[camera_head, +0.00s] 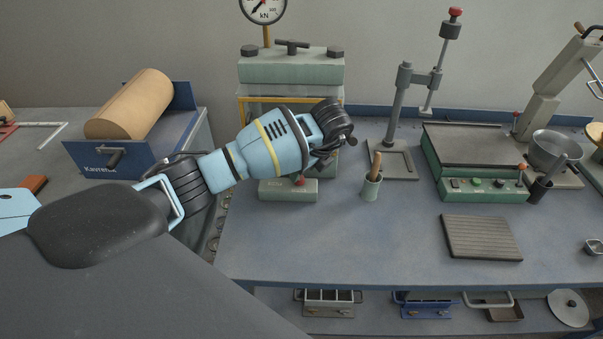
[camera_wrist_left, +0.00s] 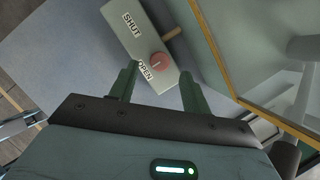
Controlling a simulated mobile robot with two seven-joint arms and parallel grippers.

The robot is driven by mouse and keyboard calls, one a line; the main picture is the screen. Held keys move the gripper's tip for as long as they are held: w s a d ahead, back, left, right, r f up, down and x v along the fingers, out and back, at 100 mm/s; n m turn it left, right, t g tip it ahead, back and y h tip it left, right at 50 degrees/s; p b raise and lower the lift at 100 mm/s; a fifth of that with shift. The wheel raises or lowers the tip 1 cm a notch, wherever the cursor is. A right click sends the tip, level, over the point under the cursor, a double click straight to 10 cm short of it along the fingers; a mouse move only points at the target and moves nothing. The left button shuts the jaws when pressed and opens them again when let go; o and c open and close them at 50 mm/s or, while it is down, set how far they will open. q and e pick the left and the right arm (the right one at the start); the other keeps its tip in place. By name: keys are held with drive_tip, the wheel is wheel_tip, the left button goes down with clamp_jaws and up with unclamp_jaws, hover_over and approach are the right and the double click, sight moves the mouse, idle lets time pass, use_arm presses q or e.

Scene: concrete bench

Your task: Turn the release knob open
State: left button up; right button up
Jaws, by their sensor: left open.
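The release knob (camera_wrist_left: 160,61) is a round red knob on a pale green box (camera_wrist_left: 136,31) with SHUT and OPEN labels. In the left wrist view it sits near the OPEN label, but its exact setting is unclear. In the head view the knob (camera_head: 300,181) shows small on the box (camera_head: 289,191) at the foot of the press. My left gripper (camera_wrist_left: 160,76) is open, its two fingers apart at either side of the knob's near side; I cannot tell whether they touch it. In the head view my left gripper (camera_head: 322,160) is partly hidden by its own wrist. My right gripper is not in view.
The press (camera_head: 291,70) with a dial gauge stands behind the box, its yellow frame close to my wrist. A cup with a wooden handle (camera_head: 371,187) stands to the right. A ribbed plate (camera_head: 481,238) lies farther right. The bench front is clear.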

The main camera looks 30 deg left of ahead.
use_arm(q)
drive_tip(key=v, duration=0.4)
drive_tip(key=shift+d+r, duration=0.15)
drive_tip(key=shift+r, duration=0.15)
drive_tip(key=shift+s, duration=0.1)
